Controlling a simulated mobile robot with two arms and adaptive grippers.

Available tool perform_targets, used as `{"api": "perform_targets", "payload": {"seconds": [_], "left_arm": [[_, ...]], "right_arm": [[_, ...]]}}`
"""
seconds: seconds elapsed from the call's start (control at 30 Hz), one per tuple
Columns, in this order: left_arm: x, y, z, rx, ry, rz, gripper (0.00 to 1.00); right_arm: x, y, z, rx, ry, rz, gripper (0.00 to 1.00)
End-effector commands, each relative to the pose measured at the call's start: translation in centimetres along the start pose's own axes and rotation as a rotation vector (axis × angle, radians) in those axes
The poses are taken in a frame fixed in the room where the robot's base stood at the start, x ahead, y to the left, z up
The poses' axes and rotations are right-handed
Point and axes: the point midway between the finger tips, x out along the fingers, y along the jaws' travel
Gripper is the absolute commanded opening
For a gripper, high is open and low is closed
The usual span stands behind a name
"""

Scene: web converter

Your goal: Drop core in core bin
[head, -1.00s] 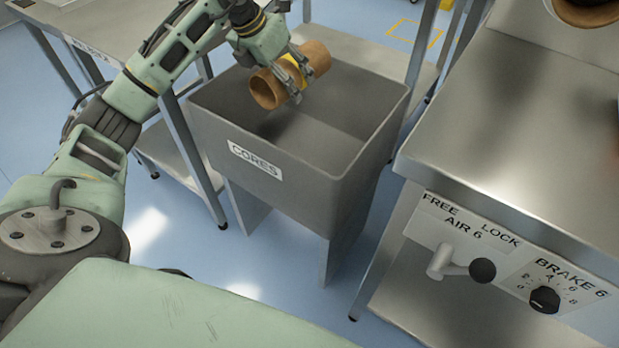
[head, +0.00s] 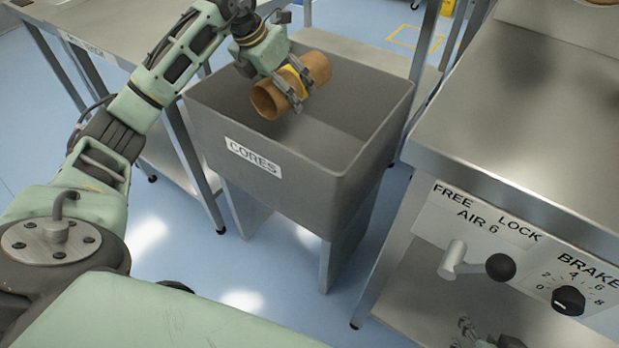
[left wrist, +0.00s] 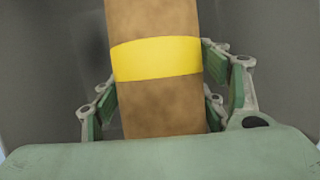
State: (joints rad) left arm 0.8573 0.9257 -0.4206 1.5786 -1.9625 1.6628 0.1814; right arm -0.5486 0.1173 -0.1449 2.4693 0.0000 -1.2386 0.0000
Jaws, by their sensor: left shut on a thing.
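A brown cardboard core (head: 319,68) with a yellow band lies across the fingers of my left gripper (head: 298,96). The gripper is shut on it and holds it over the open grey bin labelled CORES (head: 310,190), near the rim.
A steel machine table (head: 520,110) stands right of the bin, with an air lever (head: 475,262) and a brake knob (head: 568,300) on its front panel. Another steel table (head: 120,30) stands at the left. The bin's inside looks empty where visible.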

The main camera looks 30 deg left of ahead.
Motion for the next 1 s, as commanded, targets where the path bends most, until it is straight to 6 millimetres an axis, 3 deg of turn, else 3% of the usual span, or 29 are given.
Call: {"api": "perform_targets", "payload": {"seconds": [0.2, 0.23, 0.47, 0.83, 1.0], "left_arm": [[0.0, 0.0, 0.0, 0.000, -0.001, 0.000, 0.26], [0.0, 0.0, 0.0, 0.000, -0.001, 0.000, 0.68], [0.0, 0.0, 0.0, 0.000, -0.001, 0.000, 0.88], [-0.1, 0.0, 0.0, 0.000, 0.001, 0.000, 0.89], [-2.0, 0.1, 0.1, 0.000, -0.003, 0.003, 0.89]], "right_arm": [[0.0, 0.0, -0.1, 0.000, 0.001, 0.000, 0.40], [0.0, 0.0, 0.0, 0.000, 0.001, 0.000, 0.40], [0.0, 0.0, 0.0, 0.000, 0.001, 0.000, 0.40], [0.0, 0.0, 0.0, 0.000, 0.000, 0.000, 0.40], [0.0, 0.0, 0.0, 0.000, 0.000, 0.000, 0.40]]}}
